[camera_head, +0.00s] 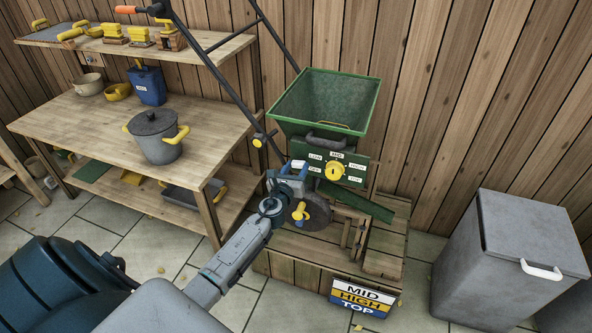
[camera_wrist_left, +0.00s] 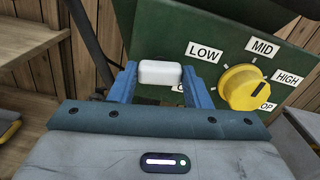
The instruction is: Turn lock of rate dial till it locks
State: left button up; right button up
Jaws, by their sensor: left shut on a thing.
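The rate dial (camera_head: 335,172) is a yellow knob on the green hopper machine, ringed by labels such as LOW, MID, HIGH and TOP. It also shows in the left wrist view (camera_wrist_left: 243,88), its dark mark pointing towards HIGH. The white lock (camera_wrist_left: 160,72) sits left of the dial. My left gripper (camera_wrist_left: 160,84) is shut on it, one blue finger on each side. In the head view the gripper (camera_head: 294,172) is at the panel's left edge. What lies behind the lock is hidden. My right gripper is not in view.
A sign (camera_head: 362,297) reading MID, HIGH, TOP leans at the wooden stand's front. A wheel with a yellow knob (camera_head: 300,213) is just below my left gripper. A workbench with a pot (camera_head: 157,138) stands left, a grey bin (camera_head: 497,270) right.

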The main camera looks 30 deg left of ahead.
pick_arm(q)
jog(key=shift+f+n, duration=0.1)
jog(key=shift+n, duration=0.8)
jog(key=n+b, duration=0.3)
jog(key=n, duration=0.4)
jog(key=shift+a, duration=0.1)
jog(key=n+b, duration=0.3)
jog(key=n, duration=0.3)
jog(key=shift+f, duration=0.1)
jog(key=shift+n, duration=0.7)
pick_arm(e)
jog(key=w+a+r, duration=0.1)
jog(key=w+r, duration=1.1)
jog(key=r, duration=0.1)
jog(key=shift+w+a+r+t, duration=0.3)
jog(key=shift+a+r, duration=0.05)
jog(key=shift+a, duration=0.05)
pick_arm(q)
jog(key=o, duration=1)
